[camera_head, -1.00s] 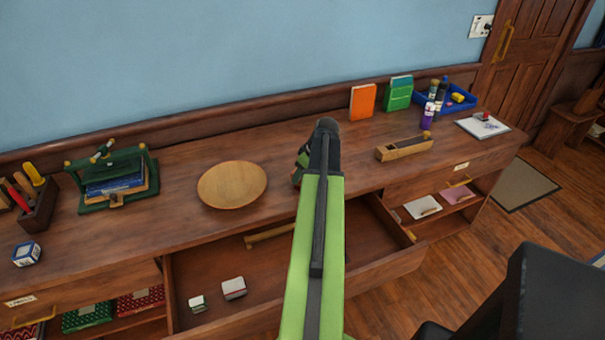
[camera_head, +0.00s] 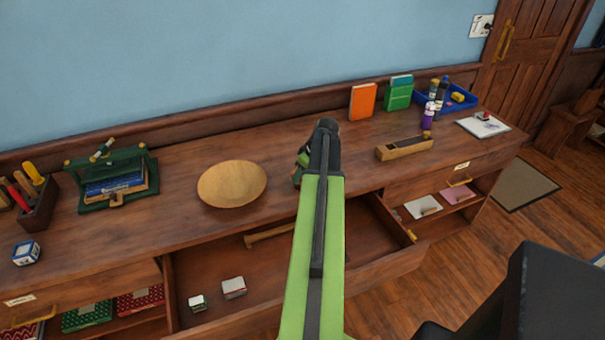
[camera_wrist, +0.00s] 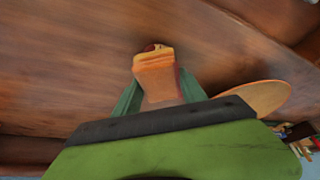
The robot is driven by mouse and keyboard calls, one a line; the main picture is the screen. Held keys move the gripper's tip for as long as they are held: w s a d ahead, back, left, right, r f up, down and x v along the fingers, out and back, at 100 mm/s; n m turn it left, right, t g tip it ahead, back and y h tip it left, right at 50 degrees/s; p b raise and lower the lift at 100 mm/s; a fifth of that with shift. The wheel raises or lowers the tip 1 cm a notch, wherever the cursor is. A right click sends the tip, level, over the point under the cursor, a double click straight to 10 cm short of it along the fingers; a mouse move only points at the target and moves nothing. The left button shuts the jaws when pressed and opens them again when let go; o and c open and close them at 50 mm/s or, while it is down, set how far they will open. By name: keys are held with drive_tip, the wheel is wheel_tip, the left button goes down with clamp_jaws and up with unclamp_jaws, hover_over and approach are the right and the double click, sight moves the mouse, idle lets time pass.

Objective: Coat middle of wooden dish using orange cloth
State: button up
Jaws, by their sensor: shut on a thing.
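The wooden dish (camera_head: 232,184) is a shallow, round, pale wooden bowl on the counter, left of my arm. Part of it also shows at the right in the wrist view (camera_wrist: 262,97). My gripper (camera_wrist: 158,97) is shut on an orange, folded-looking piece, which I take for the orange cloth (camera_wrist: 155,70). It has a dark red part at its far end. In the head view my gripper (camera_head: 299,168) is right of the dish and apart from it, mostly hidden behind my arm. Whether the cloth touches the counter is unclear.
An open drawer (camera_head: 200,323) juts out below the dish. A green press (camera_head: 112,180) stands left of the dish. A wooden block tool (camera_head: 404,149), an orange book (camera_head: 362,101) and a blue tray (camera_head: 463,104) are to the right. The counter around the dish is clear.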

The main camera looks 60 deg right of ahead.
wheel_tip(320, 180, up, 7)
drive_tip(key=p, duration=0.7)
idle(0.5)
